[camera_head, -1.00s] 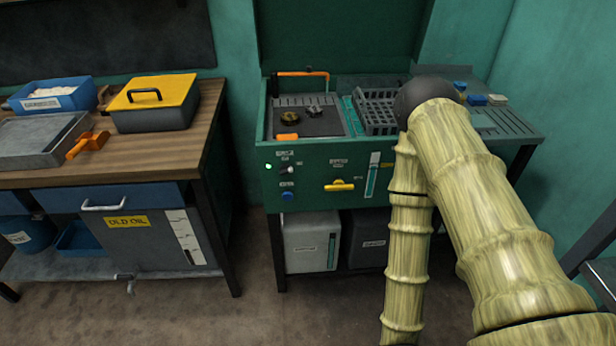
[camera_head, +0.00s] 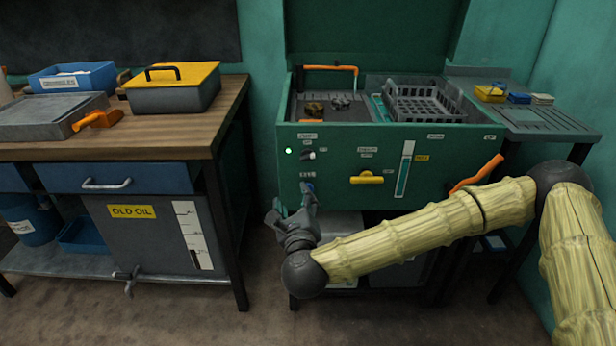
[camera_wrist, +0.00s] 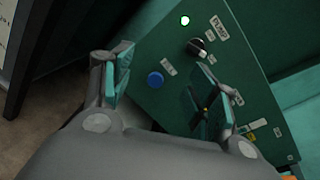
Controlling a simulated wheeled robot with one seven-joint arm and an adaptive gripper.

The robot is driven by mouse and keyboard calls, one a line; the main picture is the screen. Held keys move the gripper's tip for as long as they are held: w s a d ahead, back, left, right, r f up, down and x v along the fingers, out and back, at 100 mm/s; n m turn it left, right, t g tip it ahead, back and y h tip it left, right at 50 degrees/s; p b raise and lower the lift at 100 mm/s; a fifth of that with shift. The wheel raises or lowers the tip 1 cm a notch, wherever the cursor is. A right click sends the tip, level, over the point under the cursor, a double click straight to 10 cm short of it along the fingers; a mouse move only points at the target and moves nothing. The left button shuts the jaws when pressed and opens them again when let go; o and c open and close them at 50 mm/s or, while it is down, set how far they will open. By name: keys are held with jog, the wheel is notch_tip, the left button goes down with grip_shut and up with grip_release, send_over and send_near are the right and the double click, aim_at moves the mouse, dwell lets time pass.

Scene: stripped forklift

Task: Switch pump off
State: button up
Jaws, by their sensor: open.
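The green washer cabinet (camera_head: 345,140) has a control panel on its front. A black pump knob with a pale pointer (camera_head: 308,156) is at the panel's upper left, beside a lit green lamp (camera_head: 288,151). In the wrist view the knob (camera_wrist: 196,46) is beyond the fingers, next to a PUMP label (camera_wrist: 219,27), with the lit lamp (camera_wrist: 184,20) nearby. A blue button (camera_wrist: 155,80) lies below the knob and shows between the fingers. My gripper (camera_head: 308,197) is open and empty in front of the panel, below the knob; it also shows in the wrist view (camera_wrist: 165,68).
A yellow handle (camera_head: 367,177) and a level gauge (camera_head: 404,170) are right of the knob. An orange lever (camera_head: 476,174) sticks out at the right. A workbench (camera_head: 170,135) stands at the left. A basket (camera_head: 425,103) sits on top of the cabinet.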

aim_at(308, 159)
jog(key=w+d+r+m, duration=0.1)
jog(key=w, duration=0.3)
jog(key=w+d+r+m+h+b, duration=0.1)
jog(key=w, duration=0.3)
jog(key=w+d+r+m+t+h, duration=0.1)
jog(key=w, duration=0.4)
jog(key=shift+r+m+b, duration=0.3)
jog(key=shift+r+b, duration=0.05)
jog(key=shift+r, duration=0.05)
jog(key=shift+d, duration=0.1)
jog(key=c, duration=1)
